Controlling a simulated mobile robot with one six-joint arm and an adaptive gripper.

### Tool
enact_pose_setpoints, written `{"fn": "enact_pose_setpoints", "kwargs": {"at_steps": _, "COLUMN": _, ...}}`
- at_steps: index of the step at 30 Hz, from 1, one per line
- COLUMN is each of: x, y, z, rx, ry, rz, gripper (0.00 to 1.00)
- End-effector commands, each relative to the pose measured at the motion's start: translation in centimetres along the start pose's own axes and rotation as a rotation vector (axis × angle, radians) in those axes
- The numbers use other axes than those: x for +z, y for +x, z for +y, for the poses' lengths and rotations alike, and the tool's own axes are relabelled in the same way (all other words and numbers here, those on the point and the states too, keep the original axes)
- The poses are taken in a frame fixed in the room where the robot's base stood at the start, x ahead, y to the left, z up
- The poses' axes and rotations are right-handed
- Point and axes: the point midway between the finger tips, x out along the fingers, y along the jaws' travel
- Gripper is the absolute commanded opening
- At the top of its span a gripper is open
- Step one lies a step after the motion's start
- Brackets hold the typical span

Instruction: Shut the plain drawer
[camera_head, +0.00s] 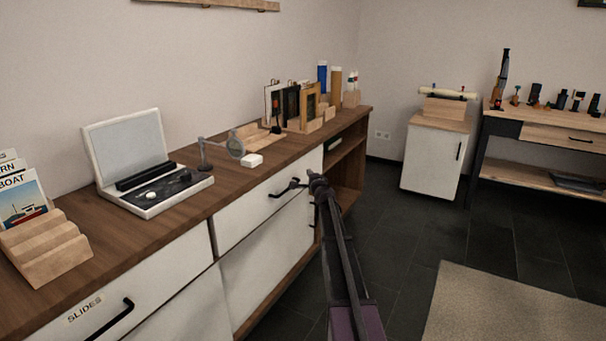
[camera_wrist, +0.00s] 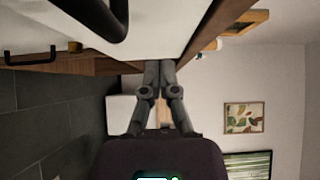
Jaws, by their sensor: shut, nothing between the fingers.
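The plain drawer (camera_head: 262,207) is the unlabelled white front in the wooden sideboard, right of the drawer labelled SLIDES (camera_head: 100,311). Its black bar handle (camera_head: 286,188) shows near the middle of the front. The front looks close to flush with the sideboard; I cannot tell how far it stands out. My gripper (camera_head: 312,175) is shut and empty, just right of the handle near the drawer's right end. In the wrist view my gripper (camera_wrist: 160,64) points at the white front and the wooden edge, with a black handle (camera_wrist: 100,14) close at upper left.
The sideboard top (camera_head: 190,218) bears a light box (camera_head: 134,150), a magnifier (camera_head: 236,146) and upright frames (camera_head: 310,103). An open shelf (camera_head: 344,158) lies at its right end. A white cabinet (camera_head: 430,160) and workbench (camera_head: 545,140) stand beyond. Dark floor is clear between.

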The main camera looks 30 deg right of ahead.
Motion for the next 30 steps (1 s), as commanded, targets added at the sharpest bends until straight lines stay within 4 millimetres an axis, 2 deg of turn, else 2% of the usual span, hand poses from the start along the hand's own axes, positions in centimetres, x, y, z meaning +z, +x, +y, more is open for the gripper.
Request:
{"fn": "enact_pose_setpoints", "kwargs": {"at_steps": 1, "x": 0.1, "y": -1.5, "z": 0.0, "rx": 0.0, "ry": 0.0, "rz": 0.001, "gripper": 0.0}}
{"fn": "enact_pose_setpoints", "kwargs": {"at_steps": 6, "x": 0.1, "y": -4.6, "z": 0.0, "rx": 0.0, "ry": 0.0, "rz": 0.002, "gripper": 0.0}}
{"fn": "enact_pose_setpoints", "kwargs": {"at_steps": 15, "x": 0.2, "y": -8.7, "z": 0.0, "rx": 0.0, "ry": 0.0, "rz": 0.002, "gripper": 0.0}}
{"fn": "enact_pose_setpoints", "kwargs": {"at_steps": 21, "x": 0.3, "y": -9.8, "z": 0.0, "rx": 0.0, "ry": 0.0, "rz": 0.0, "gripper": 0.0}}
{"fn": "enact_pose_setpoints", "kwargs": {"at_steps": 30, "x": 0.3, "y": -9.8, "z": 0.0, "rx": 0.0, "ry": 0.0, "rz": 0.0, "gripper": 0.0}}
